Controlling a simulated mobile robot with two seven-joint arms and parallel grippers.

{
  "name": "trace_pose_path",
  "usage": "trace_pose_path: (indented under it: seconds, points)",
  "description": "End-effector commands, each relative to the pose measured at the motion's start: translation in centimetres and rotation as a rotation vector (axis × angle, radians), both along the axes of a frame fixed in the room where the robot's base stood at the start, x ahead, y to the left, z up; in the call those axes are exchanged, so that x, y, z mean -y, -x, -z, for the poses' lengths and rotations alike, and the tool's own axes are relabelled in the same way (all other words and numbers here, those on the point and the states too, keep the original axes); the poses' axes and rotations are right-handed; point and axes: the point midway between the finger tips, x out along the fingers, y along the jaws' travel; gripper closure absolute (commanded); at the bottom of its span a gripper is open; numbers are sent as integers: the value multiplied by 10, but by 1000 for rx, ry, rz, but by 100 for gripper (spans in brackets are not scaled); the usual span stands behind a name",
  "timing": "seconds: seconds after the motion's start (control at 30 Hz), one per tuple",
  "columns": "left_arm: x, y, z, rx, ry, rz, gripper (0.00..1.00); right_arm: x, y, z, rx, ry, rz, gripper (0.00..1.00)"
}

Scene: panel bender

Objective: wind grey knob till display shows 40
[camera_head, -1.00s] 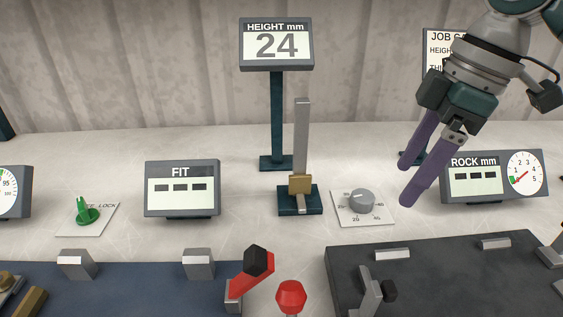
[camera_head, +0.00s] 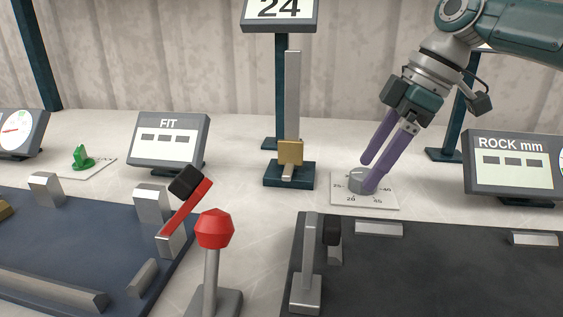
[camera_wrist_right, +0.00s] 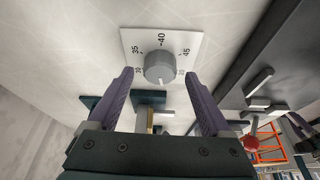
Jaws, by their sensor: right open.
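The grey knob (camera_head: 357,181) sits on a white dial plate (camera_head: 375,202) with printed numbers around it. In the right wrist view the knob (camera_wrist_right: 159,67) lies just beyond and between my fingertips, with numbers from 30 to 45 readable on the plate. My right gripper (camera_head: 368,177) is open, its purple fingers pointing down at the knob; one finger overlaps it in the head view. I cannot tell whether they touch. The height display (camera_head: 280,10) reads 24, its top cut off by the frame. My left gripper is not in view.
A gauge post with a brass slider (camera_head: 290,153) stands left of the knob. A red-topped lever (camera_head: 214,230) and a red-armed lever with a black knob (camera_head: 187,200) stand in front. The FIT display (camera_head: 168,145) is left, the ROCK display (camera_head: 515,165) right. A dark bed (camera_head: 430,270) lies in front.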

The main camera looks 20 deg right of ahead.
Motion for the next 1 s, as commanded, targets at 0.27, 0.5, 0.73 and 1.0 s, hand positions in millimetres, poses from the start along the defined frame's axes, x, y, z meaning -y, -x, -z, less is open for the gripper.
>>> trace_pose_path:
  seconds: [0.27, 0.5, 0.73, 1.0]
  points:
    - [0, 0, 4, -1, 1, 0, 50, -5, -4, 16, 2, 1, 1, 17]
    - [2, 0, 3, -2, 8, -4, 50, -5, -4, 15, 2, 1, 1, 24]
    - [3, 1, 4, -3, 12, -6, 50, -5, -4, 15, 2, 1, 1, 50]
    - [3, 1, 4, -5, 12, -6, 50, -5, -4, 15, 2, 1, 1, 80]
